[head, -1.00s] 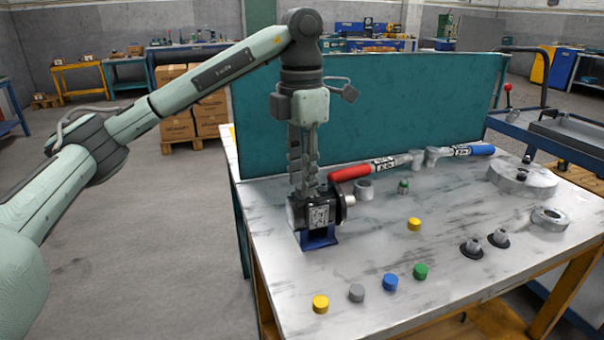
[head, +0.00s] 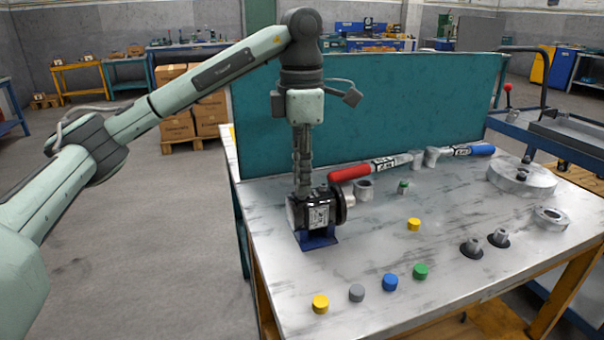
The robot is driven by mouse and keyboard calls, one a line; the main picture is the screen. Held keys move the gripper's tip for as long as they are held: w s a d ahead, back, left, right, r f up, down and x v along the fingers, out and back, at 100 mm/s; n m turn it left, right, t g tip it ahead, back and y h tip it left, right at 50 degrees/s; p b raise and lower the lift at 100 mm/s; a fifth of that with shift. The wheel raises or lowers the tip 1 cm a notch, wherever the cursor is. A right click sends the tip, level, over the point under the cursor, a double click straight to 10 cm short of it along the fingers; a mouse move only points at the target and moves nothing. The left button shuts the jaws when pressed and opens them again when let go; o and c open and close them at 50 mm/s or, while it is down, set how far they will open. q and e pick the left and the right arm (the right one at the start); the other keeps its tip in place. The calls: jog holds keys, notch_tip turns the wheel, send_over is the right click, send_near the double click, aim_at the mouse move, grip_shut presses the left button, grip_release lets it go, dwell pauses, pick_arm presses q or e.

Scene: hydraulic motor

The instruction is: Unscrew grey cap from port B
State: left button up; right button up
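The hydraulic motor (head: 318,214), black with a pale label and a shaft pointing right, stands on a blue stand (head: 318,239) at the table's left side. My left gripper (head: 303,192) points straight down with its fingertips at the top of the motor. Its fingers line up one behind the other from here, so I cannot tell whether they are shut on anything. No cap shows on the motor's top; the fingertips cover that spot. A loose grey cap (head: 356,293) lies at the table's front edge. My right gripper is not in view.
Yellow (head: 320,304), blue (head: 390,283) and green (head: 420,271) caps lie along the front; another yellow cap (head: 414,224) lies further back. Red-handled (head: 349,173) and blue-handled (head: 481,150) tools lie behind. A teal panel (head: 400,110) closes the back. The table's middle (head: 375,245) is mostly clear.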

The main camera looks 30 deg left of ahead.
pick_arm(q)
grip_shut()
jog(key=n, duration=0.4)
jog(key=shift+n, duration=0.9)
jog(key=n, duration=0.3)
jog(key=shift+r, duration=0.1)
jog(key=shift+r, duration=0.1)
jog(key=shift+r, duration=1.95)
